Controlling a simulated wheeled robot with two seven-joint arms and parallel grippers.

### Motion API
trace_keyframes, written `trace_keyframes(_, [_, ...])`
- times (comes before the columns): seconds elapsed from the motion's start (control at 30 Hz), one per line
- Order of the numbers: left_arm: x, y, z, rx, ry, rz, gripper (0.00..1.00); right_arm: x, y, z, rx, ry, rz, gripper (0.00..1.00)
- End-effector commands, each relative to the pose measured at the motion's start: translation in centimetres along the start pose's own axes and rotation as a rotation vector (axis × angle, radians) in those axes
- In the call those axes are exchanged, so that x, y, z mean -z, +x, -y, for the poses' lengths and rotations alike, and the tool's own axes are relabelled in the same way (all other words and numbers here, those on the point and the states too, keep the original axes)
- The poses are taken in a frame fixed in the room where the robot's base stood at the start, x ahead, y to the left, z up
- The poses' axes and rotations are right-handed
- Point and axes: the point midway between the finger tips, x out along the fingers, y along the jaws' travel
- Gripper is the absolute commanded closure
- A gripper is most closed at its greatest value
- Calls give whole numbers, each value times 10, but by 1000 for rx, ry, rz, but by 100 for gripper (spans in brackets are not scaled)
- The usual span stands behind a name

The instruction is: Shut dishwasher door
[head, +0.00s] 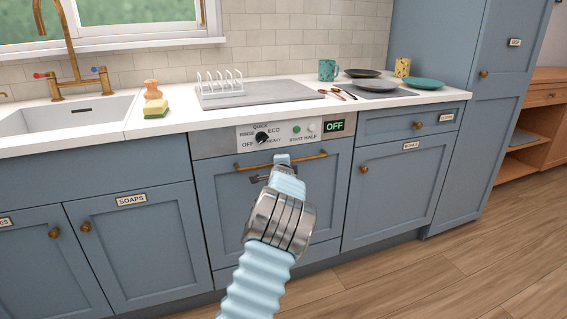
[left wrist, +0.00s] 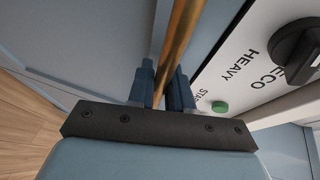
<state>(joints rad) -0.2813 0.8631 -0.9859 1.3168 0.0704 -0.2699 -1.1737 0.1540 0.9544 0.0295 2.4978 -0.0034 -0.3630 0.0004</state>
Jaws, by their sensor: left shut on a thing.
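The dishwasher door (head: 221,200) is a blue panel under the worktop, upright and in line with the cabinets beside it. Its brass bar handle (head: 309,157) runs across the top of the door. My left gripper (head: 283,160) is at the middle of the handle. In the left wrist view the brass handle (left wrist: 180,40) passes between the fingers of my left gripper (left wrist: 165,85), which is shut on it. The control panel (head: 279,134) above has a black knob, a green button and a display reading OFF. My arm hides the middle of the door. My right gripper is not in view.
The worktop (head: 172,122) holds a dish rack (head: 221,88), a sponge (head: 156,108), plates (head: 378,85) and mugs. A sink (head: 70,115) is at the left. The wooden floor (head: 430,255) in front at the right is clear.

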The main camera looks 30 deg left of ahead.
Motion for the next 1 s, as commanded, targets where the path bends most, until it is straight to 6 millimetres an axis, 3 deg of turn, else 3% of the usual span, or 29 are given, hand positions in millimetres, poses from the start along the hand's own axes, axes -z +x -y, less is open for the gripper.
trace_keyframes(0.17, [-2, 0, 7, 15, 0, 1, 100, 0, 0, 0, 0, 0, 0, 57])
trace_keyframes(0.2, [-2, 0, 7, 16, 0, 1, 77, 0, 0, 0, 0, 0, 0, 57])
trace_keyframes(0.23, [-3, 0, 7, 16, 0, 1, 75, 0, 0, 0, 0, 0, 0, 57])
trace_keyframes(0.53, [-2, -7, 7, 16, -1, 1, 75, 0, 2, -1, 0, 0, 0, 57])
trace_keyframes(0.67, [-1, -29, 4, 13, -4, 0, 75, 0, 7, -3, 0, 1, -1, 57])
trace_keyframes(1.0, [1, -111, 2, 8, -1, -3, 75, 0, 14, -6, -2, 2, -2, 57])
